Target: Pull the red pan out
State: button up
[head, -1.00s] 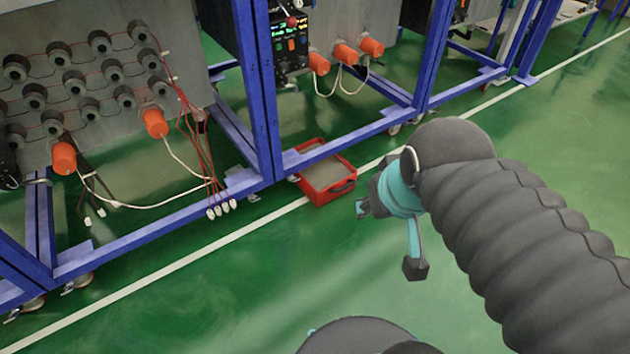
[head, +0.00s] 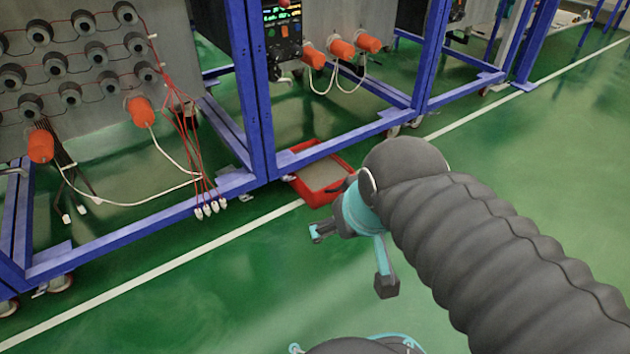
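The red pan (head: 307,194) is a shallow tray with a grey-beige inside. It lies on the green floor at the foot of the blue frame, its far end close to the frame's lower rail. My gripper (head: 351,257), teal with dark fingertips, is in front of the pan, on the near right side in the picture. Its fingers are spread wide and nothing shows between them. My gripper and wrist hide the pan's near right part, including its handle area. I cannot tell whether they touch the pan.
Blue frame posts and rails (head: 259,95) stand behind and left of the pan. Red wires with white plugs (head: 207,209) hang over the lower rail to the left. Orange cylinders (head: 341,48) sit on a panel above. The green floor (head: 180,315) in front is clear.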

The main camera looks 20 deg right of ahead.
aim_at(318, 184)
jog(key=z, duration=0.3)
jog(key=k, duration=0.3)
jog(key=u, duration=0.95)
jog(key=i, duration=1.25)
jog(key=z, duration=1.45)
jog(key=i, duration=0.45)
jog(key=z, duration=0.3)
